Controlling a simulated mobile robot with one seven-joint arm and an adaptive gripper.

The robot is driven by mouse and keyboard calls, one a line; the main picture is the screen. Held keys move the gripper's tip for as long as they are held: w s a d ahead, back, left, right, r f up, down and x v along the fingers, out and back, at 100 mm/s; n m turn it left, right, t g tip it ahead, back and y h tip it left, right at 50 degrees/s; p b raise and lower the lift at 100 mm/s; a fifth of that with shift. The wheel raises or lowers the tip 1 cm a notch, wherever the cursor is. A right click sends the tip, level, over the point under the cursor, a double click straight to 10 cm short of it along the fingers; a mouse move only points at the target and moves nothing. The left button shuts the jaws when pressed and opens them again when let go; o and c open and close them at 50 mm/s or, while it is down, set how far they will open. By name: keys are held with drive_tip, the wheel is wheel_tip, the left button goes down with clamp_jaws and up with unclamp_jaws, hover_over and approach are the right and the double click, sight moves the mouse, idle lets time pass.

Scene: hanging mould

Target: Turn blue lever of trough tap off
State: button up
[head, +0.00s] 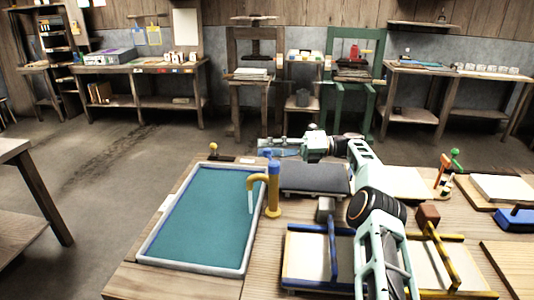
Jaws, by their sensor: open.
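A yellow tap (273,198) stands at the right rim of the trough, its spout bent left over the water. Its blue lever (269,155) is on top. A pale stream of water (250,198) runs from the spout. The trough (188,268) has a whitish rim and is filled with teal water. My gripper (268,146) points left and its end is close to the blue lever, overlapping it in the picture. It looks open and holds nothing I can see. Whether it touches the lever I cannot tell.
A dark grey pad (313,178) lies right of the tap. Frames with blue and yellow bars (333,245) stand at the front. A small knobbed lever (213,149) is behind the trough. Open floor and benches with presses lie beyond.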

sight(267, 149)
drive_tip(key=r, duration=0.7)
drive_tip(key=shift+s+a+r, duration=0.1)
drive_tip(key=shift+s+r, duration=0.1)
drive_tip(key=shift+w+r, duration=0.2)
drive_tip(key=shift+r, duration=0.05)
drive_tip(key=shift+s+r, duration=0.1)
drive_tip(key=shift+r, duration=0.2)
